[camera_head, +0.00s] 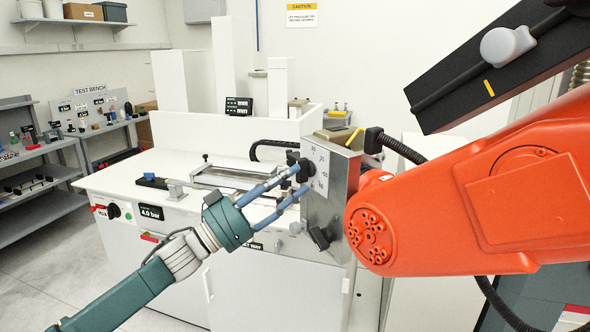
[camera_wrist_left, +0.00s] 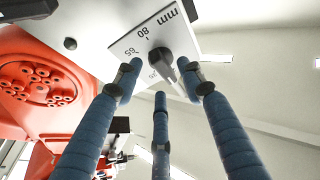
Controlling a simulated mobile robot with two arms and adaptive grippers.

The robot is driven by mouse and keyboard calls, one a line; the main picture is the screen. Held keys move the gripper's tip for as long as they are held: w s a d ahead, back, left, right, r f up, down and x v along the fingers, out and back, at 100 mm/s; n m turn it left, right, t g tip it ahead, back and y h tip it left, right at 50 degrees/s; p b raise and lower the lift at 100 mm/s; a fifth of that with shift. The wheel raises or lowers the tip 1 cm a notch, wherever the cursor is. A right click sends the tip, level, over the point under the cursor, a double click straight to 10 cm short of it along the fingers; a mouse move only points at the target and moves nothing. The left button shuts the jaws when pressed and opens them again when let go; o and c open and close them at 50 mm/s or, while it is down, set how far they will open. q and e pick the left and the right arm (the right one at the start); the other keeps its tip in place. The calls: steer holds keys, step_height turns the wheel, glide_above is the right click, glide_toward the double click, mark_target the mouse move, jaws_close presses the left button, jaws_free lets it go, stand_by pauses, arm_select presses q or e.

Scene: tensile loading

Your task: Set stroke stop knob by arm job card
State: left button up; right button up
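The stroke stop knob (camera_wrist_left: 162,60) is dark with a pointed handle, on a pale dial plate (camera_wrist_left: 128,50) marked mm, 80, 65 and a partly covered number. In the head view the knob (camera_head: 304,170) is on the same dial (camera_head: 318,160), on a grey metal box. My left gripper (camera_head: 298,181) reaches it from the left. In the left wrist view its blue fingers (camera_wrist_left: 164,80) are spread, with the tips around the knob's near side; I cannot tell whether they touch it. My right gripper is out of view. No job card is readable.
A large orange arm (camera_head: 510,200) fills the right side, close to the metal box (camera_head: 330,205). A second black knob (camera_head: 320,238) is lower on the box. A white machine bench (camera_head: 130,180) spreads left, with a small black display (camera_head: 238,106) behind.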

arm_select(q)
steer(key=shift+x, duration=0.95)
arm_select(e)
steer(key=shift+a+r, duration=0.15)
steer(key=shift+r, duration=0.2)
arm_select(q)
steer(key=shift+c, duration=0.2)
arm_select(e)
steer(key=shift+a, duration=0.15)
arm_select(q)
jaws_close()
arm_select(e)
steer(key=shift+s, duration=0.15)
arm_select(q)
steer(key=shift+a+f, duration=0.1)
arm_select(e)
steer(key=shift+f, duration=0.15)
